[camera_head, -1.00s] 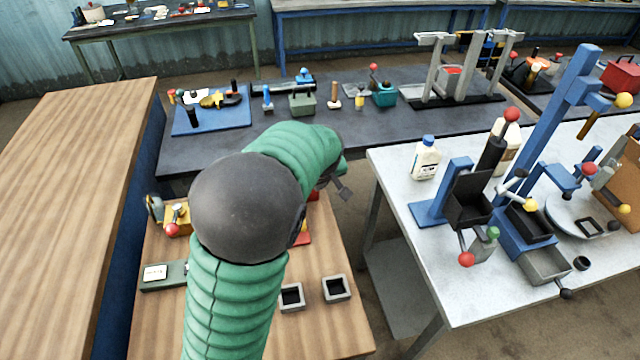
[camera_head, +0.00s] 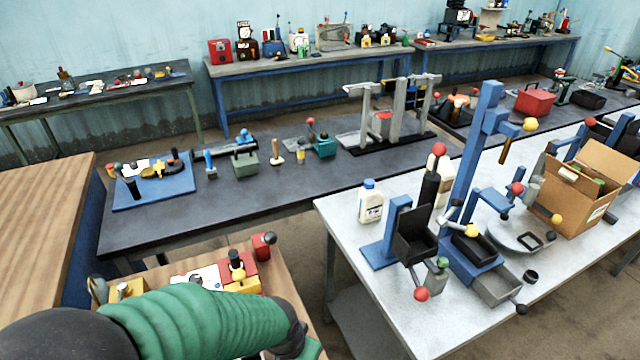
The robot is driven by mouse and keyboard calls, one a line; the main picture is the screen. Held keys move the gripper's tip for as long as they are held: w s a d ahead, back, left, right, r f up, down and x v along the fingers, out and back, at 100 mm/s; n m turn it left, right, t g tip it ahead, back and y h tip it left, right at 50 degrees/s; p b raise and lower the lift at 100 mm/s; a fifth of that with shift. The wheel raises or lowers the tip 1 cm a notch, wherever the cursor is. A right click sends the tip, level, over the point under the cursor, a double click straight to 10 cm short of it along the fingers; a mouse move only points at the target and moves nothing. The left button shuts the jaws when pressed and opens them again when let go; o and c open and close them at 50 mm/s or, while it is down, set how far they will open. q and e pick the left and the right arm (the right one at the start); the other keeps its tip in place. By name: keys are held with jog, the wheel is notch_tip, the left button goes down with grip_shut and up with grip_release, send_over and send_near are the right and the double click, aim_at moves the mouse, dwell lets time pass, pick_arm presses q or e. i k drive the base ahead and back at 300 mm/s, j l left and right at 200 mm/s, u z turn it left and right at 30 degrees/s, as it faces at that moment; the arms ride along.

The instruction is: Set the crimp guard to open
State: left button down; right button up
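I cannot tell for certain which part is the crimp guard. On the wooden bench at the lower left, a red and yellow fixture (camera_head: 240,276) with black knobs stands beyond my arm. A yellow block (camera_head: 126,290) sits to its left. On the white table, a blue-framed press station has a black open-topped box (camera_head: 416,236), a red-knobbed lever and a grey tray (camera_head: 494,287). An arm in a green sleeve, mine, comes in from the lower left and hides much of the wooden bench. Its gripper is below the frame. My other gripper is not in view.
A white bottle (camera_head: 370,202) stands at the white table's left side. A cardboard box (camera_head: 584,190) stands at its right. A dark bench (camera_head: 300,190) behind holds a blue board (camera_head: 155,195) and small tools. Floor shows between the wooden bench and white table.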

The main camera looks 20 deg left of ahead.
aim_at(251, 285)
jog(key=u, duration=1.4)
